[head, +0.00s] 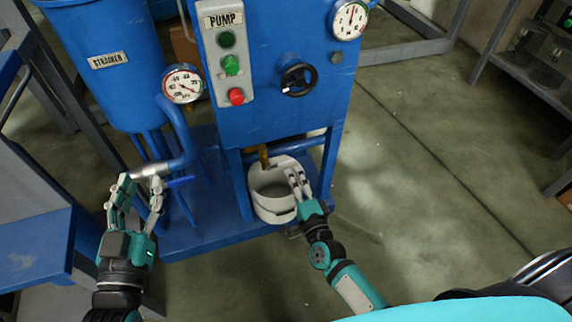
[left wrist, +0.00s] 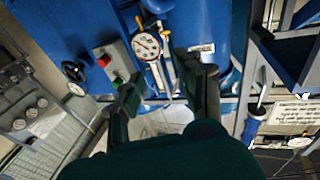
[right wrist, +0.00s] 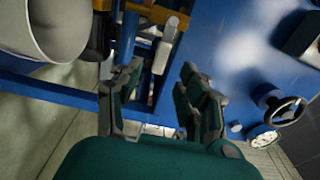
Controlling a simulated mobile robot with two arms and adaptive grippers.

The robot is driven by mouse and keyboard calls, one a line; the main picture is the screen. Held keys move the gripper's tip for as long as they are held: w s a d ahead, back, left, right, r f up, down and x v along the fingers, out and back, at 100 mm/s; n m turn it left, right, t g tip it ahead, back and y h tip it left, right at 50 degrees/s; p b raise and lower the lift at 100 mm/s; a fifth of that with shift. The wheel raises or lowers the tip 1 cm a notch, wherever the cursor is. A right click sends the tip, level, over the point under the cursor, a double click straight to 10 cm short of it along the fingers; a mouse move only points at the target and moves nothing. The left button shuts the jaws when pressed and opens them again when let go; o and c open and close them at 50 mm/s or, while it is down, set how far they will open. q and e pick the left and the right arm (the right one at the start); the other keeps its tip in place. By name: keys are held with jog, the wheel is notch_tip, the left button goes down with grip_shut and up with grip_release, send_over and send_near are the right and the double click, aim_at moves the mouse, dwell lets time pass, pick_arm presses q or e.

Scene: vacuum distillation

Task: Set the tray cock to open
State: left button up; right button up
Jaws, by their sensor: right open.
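A brass cock (head: 264,156) shows at the bottom of the blue pump cabinet, just above a white bucket (head: 276,207). I take it for the tray cock; its handle is not clear in the head view. In the right wrist view, a brass fitting (right wrist: 150,10) with a pale lever (right wrist: 165,46) shows beyond the fingers. My right gripper (head: 298,184) is open and empty by the bucket's right rim; its fingers stand apart in the right wrist view (right wrist: 158,88). My left gripper (head: 139,184) is open, close to a silver pipe end with a blue lever (head: 180,182) below the strainer; contact is unclear.
The blue strainer tank (head: 110,62) stands left of the cabinet, with a pressure gauge (head: 183,84) between them. The cabinet carries a pump button panel (head: 226,55) and a black handwheel (head: 299,79). A blue frame rail (head: 300,149) crosses behind the bucket. Open floor lies to the right.

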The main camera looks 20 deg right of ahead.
aim_at(287, 165)
jog(key=w+b, duration=0.1)
jog(key=w, duration=0.5)
jog(key=shift+a, duration=0.15)
pick_arm(q)
notch_tip(287, 165, up, 6)
jog(key=s+t+h, duration=0.1)
jog(key=t, duration=0.3)
jog(key=shift+s+d, duration=0.25)
pick_arm(e)
jog(key=shift+w, duration=0.4)
grip_shut()
